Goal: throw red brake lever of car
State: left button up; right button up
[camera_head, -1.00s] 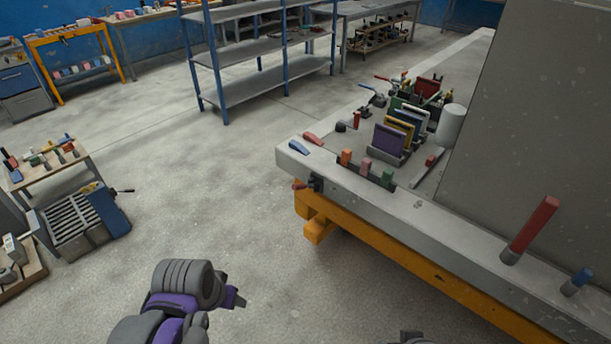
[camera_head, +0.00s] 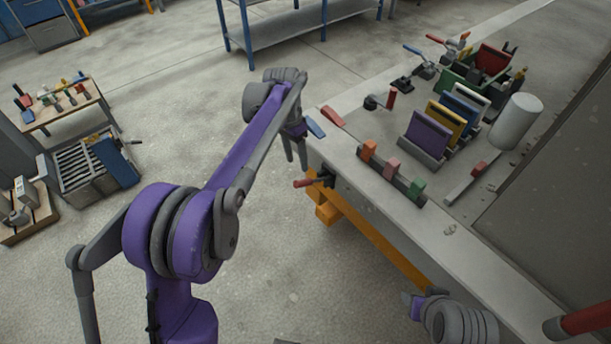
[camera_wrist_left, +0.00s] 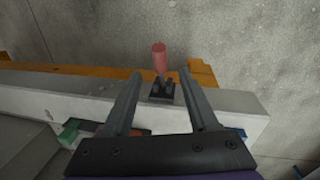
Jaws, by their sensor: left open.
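A red-handled lever (camera_head: 305,183) on a dark bracket is fixed to the end face of the grey bench, near its corner. In the left wrist view the red handle (camera_wrist_left: 159,58) rises from its dark base (camera_wrist_left: 162,90), centred ahead of my fingers. My left gripper (camera_head: 296,160) is open, fingers pointing down just beside the bench corner, close to the lever; no contact shows. Its two fingers in the wrist view (camera_wrist_left: 160,80) are wide apart with nothing held. My right gripper (camera_head: 415,304) is partly in view at the bottom; its finger state is unclear.
Coloured blocks (camera_head: 392,169) and upright panels (camera_head: 425,135) stand on the bench. A white cylinder (camera_head: 517,120) is behind.

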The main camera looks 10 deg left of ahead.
aim_at(300, 183)
pick_arm(q)
jog(key=f, duration=0.3)
jog(key=d+f, duration=0.1)
jog(key=f, duration=0.2)
jog(key=s+f, duration=0.1)
jog(key=f, duration=0.2)
jog(key=shift+d+f, duration=0.2)
jog(key=shift+f, duration=0.05)
grip_shut()
dwell(1.0)
